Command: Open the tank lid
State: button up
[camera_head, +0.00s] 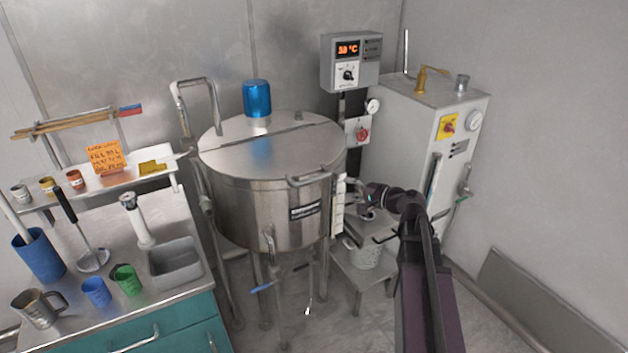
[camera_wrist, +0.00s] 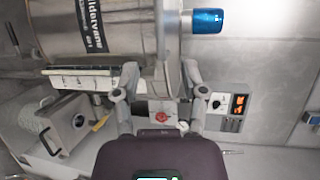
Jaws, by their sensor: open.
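The steel tank (camera_head: 262,215) stands upright in the middle of the head view, with its round lid (camera_head: 250,153) lying shut on top. A bar handle (camera_head: 308,179) sits at the lid's front right edge, and a blue cylinder (camera_head: 257,98) stands on the tank's back. My gripper (camera_head: 362,192) is to the right of the tank, apart from the lid handle. In the wrist view my gripper (camera_wrist: 158,82) is open, its two fingers spread. The tank's side with its black label (camera_wrist: 92,25) lies beyond the fingers. A grey bar shows between them; I cannot tell whether it is the handle.
A control box (camera_head: 350,62) with a red display is on the back wall. A grey cabinet (camera_head: 405,125) stands right of the tank. A low steel stand holds a bucket (camera_head: 362,254) below my arm. A sink counter (camera_head: 130,290) with cups is at left.

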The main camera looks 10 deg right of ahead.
aim_at(316, 180)
jog(key=shift+w+a, duration=0.1)
jog(key=b+x, duration=0.2)
jog(key=x, duration=1.1)
jog(key=shift+w+a, duration=0.2)
jog(key=shift+c, duration=0.2)
grip_shut()
